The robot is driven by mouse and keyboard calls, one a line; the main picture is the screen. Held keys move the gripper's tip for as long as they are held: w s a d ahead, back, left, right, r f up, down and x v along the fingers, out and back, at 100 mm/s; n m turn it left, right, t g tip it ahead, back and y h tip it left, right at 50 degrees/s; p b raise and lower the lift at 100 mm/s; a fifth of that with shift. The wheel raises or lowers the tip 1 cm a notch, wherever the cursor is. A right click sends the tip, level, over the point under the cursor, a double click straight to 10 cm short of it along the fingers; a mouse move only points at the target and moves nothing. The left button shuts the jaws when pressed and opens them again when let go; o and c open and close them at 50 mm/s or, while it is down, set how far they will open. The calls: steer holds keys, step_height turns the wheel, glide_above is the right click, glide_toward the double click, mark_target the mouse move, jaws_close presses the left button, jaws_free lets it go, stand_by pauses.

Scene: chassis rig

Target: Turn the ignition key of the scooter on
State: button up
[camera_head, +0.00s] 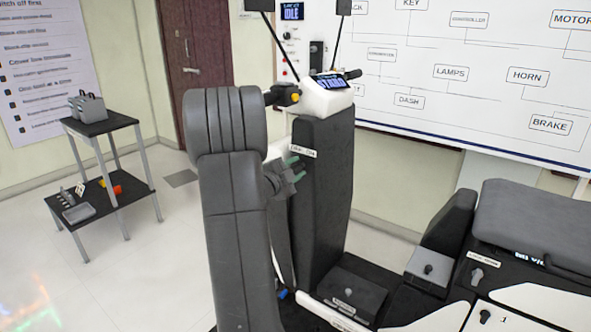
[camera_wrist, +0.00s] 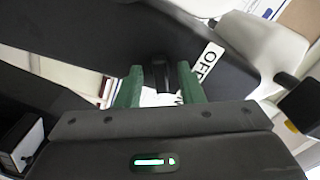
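The scooter's dark front column (camera_head: 325,190) stands upright in the middle of the head view. A white OFF/ON label (camera_head: 303,151) is on it, and part of this label (camera_wrist: 206,62) shows in the wrist view, where OFF is readable. A dark key-like knob (camera_wrist: 161,72) sticks out beside the label and lies between my green fingertips in the wrist view. My gripper (camera_head: 297,169) is just below the label at the column's side. My gripper (camera_wrist: 160,86) is open, with small gaps beside the knob. In the head view the knob cannot be made out.
The handlebar and white dash (camera_head: 325,98) are above my gripper. The seat (camera_head: 535,225) and a side panel with knobs (camera_head: 478,275) are at right. A two-tier trolley (camera_head: 100,125) stands at left on clear floor. A wiring board (camera_head: 470,70) hangs behind.

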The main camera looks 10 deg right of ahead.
steer(key=b+v, duration=0.1)
steer(key=v, duration=1.2)
steer(key=shift+s+a, duration=0.25)
steer(key=shift+w+d, duration=0.1)
steer(key=p+x, duration=0.1)
steer(key=x, duration=1.2)
steer(key=shift+w+d, duration=0.25)
steer(key=shift+p, duration=0.35)
steer(key=shift+s+a+f+b, duration=0.1)
steer(key=shift+a+b, duration=0.05)
steer(key=shift+b, duration=0.2)
